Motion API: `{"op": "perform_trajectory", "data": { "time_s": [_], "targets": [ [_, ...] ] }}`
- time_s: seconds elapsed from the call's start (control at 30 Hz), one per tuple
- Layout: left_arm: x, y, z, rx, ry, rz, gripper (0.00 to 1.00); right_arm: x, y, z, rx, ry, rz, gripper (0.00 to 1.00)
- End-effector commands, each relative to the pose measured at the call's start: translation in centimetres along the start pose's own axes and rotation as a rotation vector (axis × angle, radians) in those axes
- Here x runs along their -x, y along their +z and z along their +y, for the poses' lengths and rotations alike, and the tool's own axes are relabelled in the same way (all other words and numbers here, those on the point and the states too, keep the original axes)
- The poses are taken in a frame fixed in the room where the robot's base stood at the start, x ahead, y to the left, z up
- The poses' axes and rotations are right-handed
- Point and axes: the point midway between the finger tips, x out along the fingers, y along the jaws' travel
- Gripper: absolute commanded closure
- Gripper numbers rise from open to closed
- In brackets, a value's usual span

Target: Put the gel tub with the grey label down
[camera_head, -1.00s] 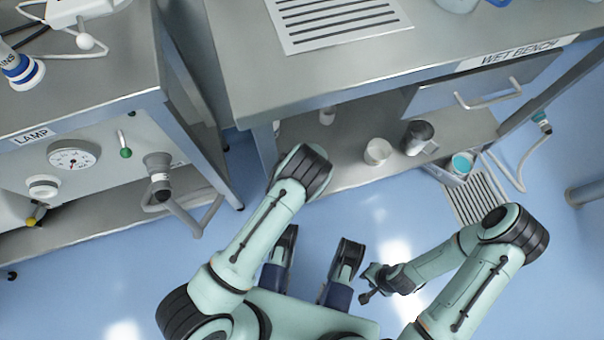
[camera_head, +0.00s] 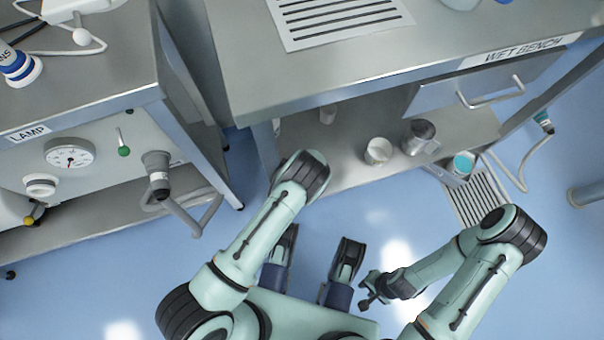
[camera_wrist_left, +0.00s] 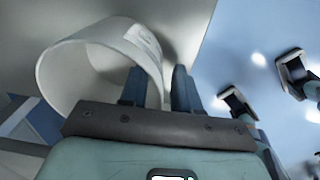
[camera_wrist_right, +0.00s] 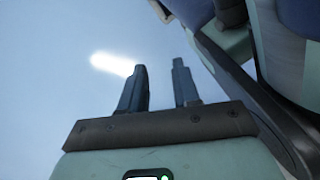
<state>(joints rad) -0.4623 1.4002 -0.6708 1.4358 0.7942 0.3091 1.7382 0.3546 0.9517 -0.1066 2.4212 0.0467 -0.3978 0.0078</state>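A pale tub (camera_wrist_left: 85,75) with a light grey label (camera_wrist_left: 143,40) fills the upper left of the left wrist view, its round opening towards the camera. My left gripper (camera_wrist_left: 158,75) has its fingers apart at the tub's near rim. One finger shows against the inside and the other beyond the wall, with a narrow gap. Whether the tub rests on something is unclear. In the head view my left fingers are hidden at the shelf edge. My right gripper (camera_head: 366,292) is open and empty over the floor; its parted fingers show in the right wrist view (camera_wrist_right: 160,75).
A teal-topped container (camera_head: 463,165) stands right. The lamp cart (camera_head: 100,95) stands left.

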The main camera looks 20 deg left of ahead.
Motion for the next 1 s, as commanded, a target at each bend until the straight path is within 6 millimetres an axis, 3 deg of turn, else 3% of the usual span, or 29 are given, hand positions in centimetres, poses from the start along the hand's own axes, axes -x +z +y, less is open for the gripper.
{"op": "perform_trajectory", "data": {
  "time_s": [0.23,0.7,1.0],
  "targets": [
    [1.6,0.1,0.1,-0.001,0.002,-0.001,0.69,0.4,-0.4,-0.4,0.006,-0.008,0.019,0.69],
    [10.9,0.0,0.0,-0.001,0.001,-0.001,0.69,4.4,-4.4,-4.2,0.058,-0.083,0.190,0.69],
    [12.3,0.0,0.0,-0.001,0.000,0.000,0.69,5.1,-5.1,-4.9,0.066,-0.096,0.220,0.69]
  ]
}}
